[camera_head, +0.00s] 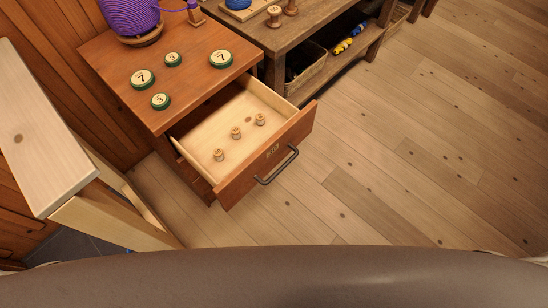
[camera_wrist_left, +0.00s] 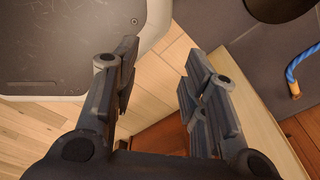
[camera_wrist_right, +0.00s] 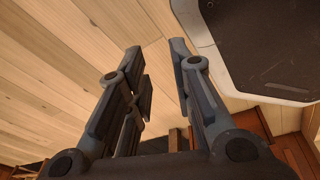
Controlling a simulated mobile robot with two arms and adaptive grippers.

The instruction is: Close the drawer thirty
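The drawer (camera_head: 268,155) is pulled well out of the small reddish-brown cabinet (camera_head: 120,72) in the head view. Its front has a dark bar handle (camera_head: 278,166) and a small marking that I cannot read for sure. Three small wooden spools (camera_head: 236,133) stand inside the drawer on its pale floor. Neither gripper shows in the head view. My left gripper (camera_wrist_left: 160,72) is open and empty in the left wrist view. My right gripper (camera_wrist_right: 156,62) is open and empty in the right wrist view. Neither gripper touches the drawer.
Round numbered discs (camera_head: 220,59) and a purple yarn spool (camera_head: 130,16) stand on the cabinet top. A workbench with a lower shelf (camera_head: 340,62) stands behind. A pale wooden piece (camera_head: 40,130) is at the left. The plank floor (camera_head: 420,150) right of the drawer is clear.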

